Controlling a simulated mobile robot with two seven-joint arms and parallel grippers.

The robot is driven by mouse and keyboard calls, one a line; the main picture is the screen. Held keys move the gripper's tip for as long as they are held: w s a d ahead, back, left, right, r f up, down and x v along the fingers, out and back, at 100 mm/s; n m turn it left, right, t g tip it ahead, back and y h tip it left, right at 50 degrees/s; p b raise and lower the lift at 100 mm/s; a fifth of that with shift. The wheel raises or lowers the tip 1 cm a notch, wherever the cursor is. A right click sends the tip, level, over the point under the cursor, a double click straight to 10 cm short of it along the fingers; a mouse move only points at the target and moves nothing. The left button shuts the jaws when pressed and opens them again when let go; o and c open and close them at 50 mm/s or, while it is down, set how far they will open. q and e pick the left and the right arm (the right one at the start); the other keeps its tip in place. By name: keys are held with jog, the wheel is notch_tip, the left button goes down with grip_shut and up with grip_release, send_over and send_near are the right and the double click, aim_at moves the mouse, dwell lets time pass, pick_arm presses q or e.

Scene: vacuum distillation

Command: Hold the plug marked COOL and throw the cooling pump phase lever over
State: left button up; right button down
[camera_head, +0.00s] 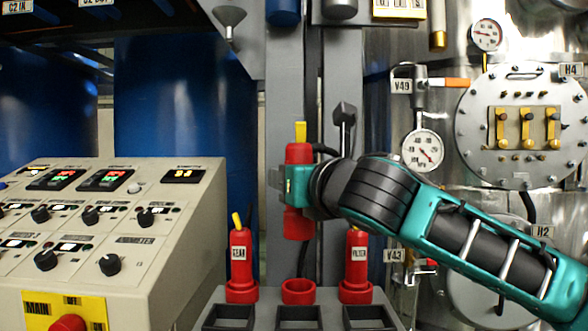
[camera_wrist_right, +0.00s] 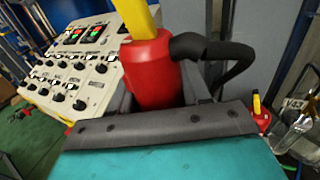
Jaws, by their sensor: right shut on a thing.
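A red plug (camera_head: 298,153) with a yellow top stands upright in my right gripper (camera_head: 296,187), which is shut around its middle. Its marking is hidden. The plug hangs above an empty red socket (camera_head: 298,291), clear of it. In the right wrist view the plug (camera_wrist_right: 152,75) sits between the fingers, with a black cable leaving its side. A dark lever (camera_head: 344,116) with a blocky head stands upright just behind and right of the plug; I cannot read a label on it. My left gripper is not in view.
Two labelled red plugs stand in sockets on either side, the left one (camera_head: 240,262) and the right one (camera_head: 357,262). A control console (camera_head: 150,250) with knobs fills the left. Gauges and a steel vessel (camera_head: 455,120) with a bolted flange stand at the right.

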notch_tip(320, 180, down, 15)
jog(key=b, duration=0.7)
jog(key=shift+f, duration=0.25)
dwell(0.3)
